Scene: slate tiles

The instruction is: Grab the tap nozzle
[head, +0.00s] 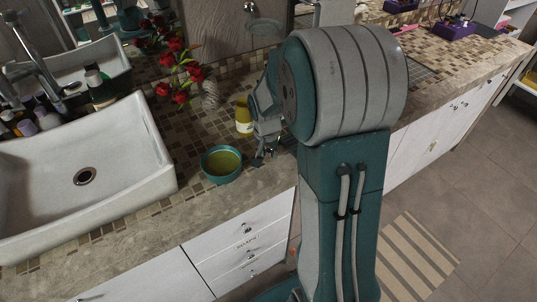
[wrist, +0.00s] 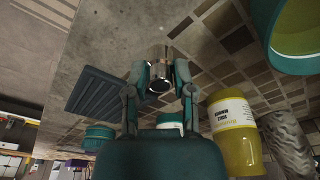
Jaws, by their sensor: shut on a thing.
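My gripper (wrist: 158,76) is shut on a small metal cylinder with a dark round opening, which looks like the tap nozzle (wrist: 159,84). One finger is on each side of it in the wrist view. In the head view my gripper (head: 265,153) is low over the counter, right of the teal bowl. The nozzle is hard to make out there, and my arm hides part of the area. I cannot tell whether the nozzle still touches the counter.
A teal bowl (head: 222,163) with a yellow-green inside stands left of my gripper. A yellow bottle (head: 243,116) stands behind it, near a vase (head: 209,95) with red flowers. A white sink (head: 140,140) fills the left. A dark ribbed slab (wrist: 97,90) lies nearby.

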